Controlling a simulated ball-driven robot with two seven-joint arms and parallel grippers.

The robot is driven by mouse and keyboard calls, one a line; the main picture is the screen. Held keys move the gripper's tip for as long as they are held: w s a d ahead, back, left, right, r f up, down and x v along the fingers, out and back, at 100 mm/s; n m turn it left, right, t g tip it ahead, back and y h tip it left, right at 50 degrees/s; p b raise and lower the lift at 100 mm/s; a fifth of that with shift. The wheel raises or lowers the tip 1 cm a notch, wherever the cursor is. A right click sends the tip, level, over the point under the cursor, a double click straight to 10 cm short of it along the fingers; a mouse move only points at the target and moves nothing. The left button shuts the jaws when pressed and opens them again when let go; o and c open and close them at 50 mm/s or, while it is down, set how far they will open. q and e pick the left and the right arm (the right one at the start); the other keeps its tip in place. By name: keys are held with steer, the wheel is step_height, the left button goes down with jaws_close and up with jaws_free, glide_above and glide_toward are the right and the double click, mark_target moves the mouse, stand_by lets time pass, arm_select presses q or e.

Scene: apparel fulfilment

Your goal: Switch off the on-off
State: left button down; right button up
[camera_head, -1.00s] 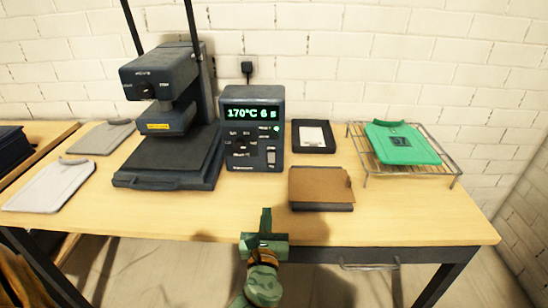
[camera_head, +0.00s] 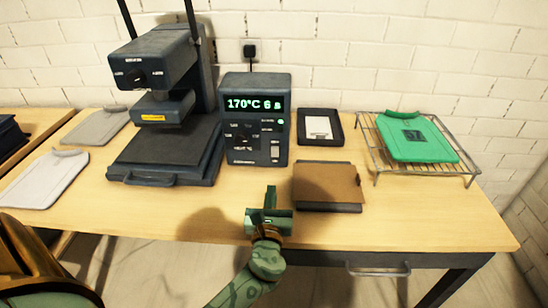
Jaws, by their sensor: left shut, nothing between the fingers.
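The control box (camera_head: 254,119) stands on the table to the right of the heat press. Its lit display (camera_head: 254,103) reads 170°C and 6 s, with a small green light below it at the right. A light rocker-like switch (camera_head: 275,151) is at the lower right of its front face; its exact position is too small to tell. My left gripper (camera_head: 270,192) is shut and empty, over the table's front part, below and in front of the control box and apart from it. My right gripper is not in view.
The heat press (camera_head: 165,158) stands left of the box. Grey shirts (camera_head: 45,180) lie further left. A brown clipboard-like pad (camera_head: 328,183), a black tray (camera_head: 340,140) and a wire rack (camera_head: 465,170) with a green shirt (camera_head: 415,138) are right. A wall socket holds a black plug (camera_head: 249,51).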

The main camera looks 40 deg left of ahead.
mark_target(275, 150)
arm_select(q)
steer(key=b+x, duration=0.2)
steer(key=x, duration=1.1)
steer(key=shift+s+f, duration=0.1)
steer(key=shift+w+a, duration=0.1)
steer(key=shift+w, duration=0.1)
